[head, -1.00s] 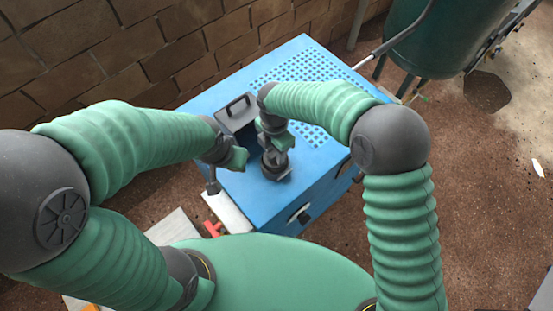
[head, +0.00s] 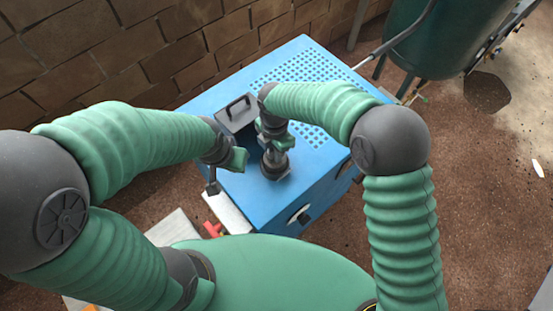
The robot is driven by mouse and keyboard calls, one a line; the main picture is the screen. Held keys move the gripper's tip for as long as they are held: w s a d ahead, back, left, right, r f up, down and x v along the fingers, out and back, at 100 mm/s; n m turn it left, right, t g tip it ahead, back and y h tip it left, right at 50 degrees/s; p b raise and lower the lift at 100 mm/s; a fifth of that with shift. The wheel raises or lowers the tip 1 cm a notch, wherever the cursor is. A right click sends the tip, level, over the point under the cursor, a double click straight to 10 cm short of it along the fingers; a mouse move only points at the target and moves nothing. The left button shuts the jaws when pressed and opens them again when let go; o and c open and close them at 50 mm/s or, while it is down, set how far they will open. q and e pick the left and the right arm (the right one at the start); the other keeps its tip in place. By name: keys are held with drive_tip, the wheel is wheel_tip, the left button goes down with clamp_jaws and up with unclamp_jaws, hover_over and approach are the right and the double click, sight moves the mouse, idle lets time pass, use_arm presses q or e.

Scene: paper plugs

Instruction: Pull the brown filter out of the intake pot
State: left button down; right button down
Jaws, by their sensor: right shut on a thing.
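The intake pot (head: 275,168) is a dark round fitting on top of a blue box, near its front corner. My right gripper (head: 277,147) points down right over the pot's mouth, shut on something. I take this to be the filter, but its brown colour cannot be made out; the gripper and pot rim hide it. My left gripper (head: 238,160) hangs over the box's left part, left of the pot and apart from it. Its finger opening is too small to tell.
The blue box (head: 325,165) has a perforated top at the back. A white block (head: 228,212) and a red piece (head: 213,229) sit at the front left. A green tank (head: 430,40) stands at the back right.

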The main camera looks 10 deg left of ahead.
drive_tip(key=shift+r+p, duration=0.7)
drive_tip(key=shift+r, duration=0.05)
idle(0.9)
drive_tip(key=shift+r+p, duration=1.8)
drive_tip(key=shift+r, duration=0.45)
drive_tip(key=shift+r+p, duration=1.35)
drive_tip(key=shift+r, duration=0.15)
drive_tip(key=shift+f, duration=0.1)
